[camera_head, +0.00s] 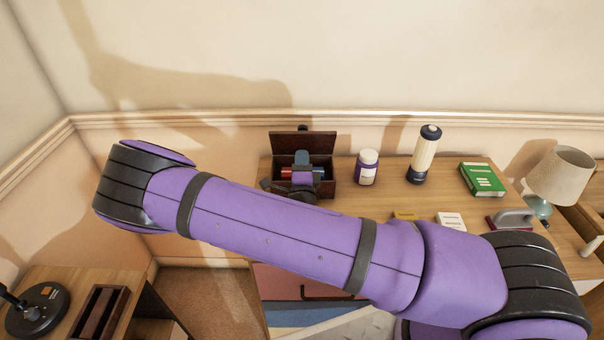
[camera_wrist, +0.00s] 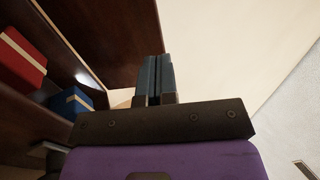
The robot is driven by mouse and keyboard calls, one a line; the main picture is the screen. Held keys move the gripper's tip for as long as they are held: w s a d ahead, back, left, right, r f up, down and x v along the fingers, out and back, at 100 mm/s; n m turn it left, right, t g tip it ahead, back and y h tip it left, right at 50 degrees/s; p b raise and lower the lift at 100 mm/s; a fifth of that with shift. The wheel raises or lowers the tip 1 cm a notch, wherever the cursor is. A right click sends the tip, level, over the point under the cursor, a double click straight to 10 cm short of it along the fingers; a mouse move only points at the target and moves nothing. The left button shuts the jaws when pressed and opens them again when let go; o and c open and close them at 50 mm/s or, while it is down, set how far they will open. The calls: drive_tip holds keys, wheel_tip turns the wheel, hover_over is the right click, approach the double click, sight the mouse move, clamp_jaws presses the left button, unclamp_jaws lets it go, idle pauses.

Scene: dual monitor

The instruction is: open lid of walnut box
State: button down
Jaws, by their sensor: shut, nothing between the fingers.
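The walnut box (camera_head: 322,189) stands at the back left of the desk, dark brown, with its lid (camera_head: 303,143) raised upright at the rear. Red and blue items show inside it. In the wrist view the lid (camera_wrist: 105,35) is a dark panel across the upper left, with a red item (camera_wrist: 22,58) and a blue item (camera_wrist: 72,98) in the box beside it. My gripper (camera_wrist: 155,62) is shut and empty, its fingertips close to the lid; I cannot tell if they touch it. In the head view my gripper (camera_head: 301,160) is in front of the lid, over the box, partly covering its contents.
My arm hides much of the desk front. A side table (camera_head: 52,278) is at lower left.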

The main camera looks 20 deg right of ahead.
sight(302, 134)
drive_tip(key=shift+x, duration=2.7)
